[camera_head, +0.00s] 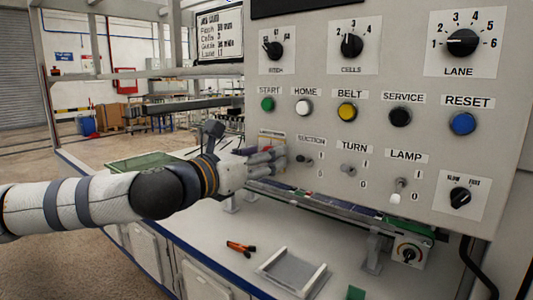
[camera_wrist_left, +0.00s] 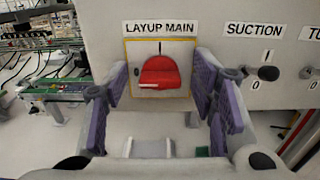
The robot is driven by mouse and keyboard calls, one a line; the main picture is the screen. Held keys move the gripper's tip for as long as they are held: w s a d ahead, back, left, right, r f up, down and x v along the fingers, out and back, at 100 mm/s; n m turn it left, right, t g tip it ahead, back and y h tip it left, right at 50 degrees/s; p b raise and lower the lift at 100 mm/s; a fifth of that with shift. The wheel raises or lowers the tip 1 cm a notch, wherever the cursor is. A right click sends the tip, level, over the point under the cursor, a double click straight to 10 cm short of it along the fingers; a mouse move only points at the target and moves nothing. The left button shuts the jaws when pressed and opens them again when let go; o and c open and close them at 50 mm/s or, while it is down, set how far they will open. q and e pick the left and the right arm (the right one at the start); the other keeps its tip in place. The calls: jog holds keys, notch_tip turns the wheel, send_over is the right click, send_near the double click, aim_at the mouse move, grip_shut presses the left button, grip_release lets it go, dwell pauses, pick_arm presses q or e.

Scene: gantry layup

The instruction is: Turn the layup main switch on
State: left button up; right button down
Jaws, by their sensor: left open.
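The layup main switch is a red rotary knob (camera_wrist_left: 160,71) on a yellow-framed plate under the LAYUP MAIN label (camera_wrist_left: 159,28) in the left wrist view. A pale mark lies on the lower left of the knob, and a short black line stands above it on the plate. My left gripper (camera_wrist_left: 160,88) is open, with its purple fingers on both sides of the knob and no clear contact. In the head view my left gripper (camera_head: 268,163) reaches the panel's lower left and hides the knob. My right gripper is in neither view.
The suction switch (camera_wrist_left: 268,73) is just right of my fingers. The green START button (camera_head: 267,104) sits above, and the turn switch (camera_head: 348,170) and lamp switch (camera_head: 398,190) farther right. Orange-handled pliers (camera_head: 241,248) and a grey tray (camera_head: 290,272) lie on the worktop below.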

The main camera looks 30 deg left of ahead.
pick_arm(q)
jog(key=shift+s, duration=0.1)
jog(key=shift+c, duration=0.6)
jog(key=c, duration=1)
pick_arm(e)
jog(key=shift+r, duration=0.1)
pick_arm(q)
jog(key=shift+d+f+m+p, duration=0.15)
jog(key=shift+m+p, duration=1.25)
jog(key=shift+m, duration=3.1)
jog(key=shift+d+r+m+p, duration=0.1)
jog(key=shift+m+p, duration=1.25)
jog(key=shift+m, duration=3.15)
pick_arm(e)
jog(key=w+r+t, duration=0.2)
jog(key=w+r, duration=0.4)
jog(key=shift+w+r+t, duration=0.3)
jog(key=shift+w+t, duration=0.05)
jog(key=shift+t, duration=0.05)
pick_arm(q)
jog(key=o, duration=1.1)
jog(key=shift+f, duration=0.15)
